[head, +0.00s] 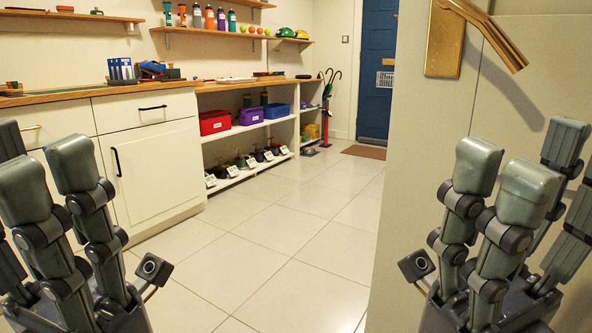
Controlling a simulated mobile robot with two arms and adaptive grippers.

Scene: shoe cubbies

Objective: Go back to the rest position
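My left gripper (52,165) is at the lower left of the head view, with its grey fingers pointing up and spread apart. Nothing shows between its fingers. My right gripper (508,165) is at the lower right, also pointing up with its fingers apart and empty. Both are close to the camera and apart from the furniture behind them. The lower parts of both arms are cut off by the picture's edge.
A counter with a white cabinet (150,165) runs along the left. A beige panel with a brass handle (497,40) stands close at right. The tiled floor (290,245) between is clear to the blue door (376,75).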

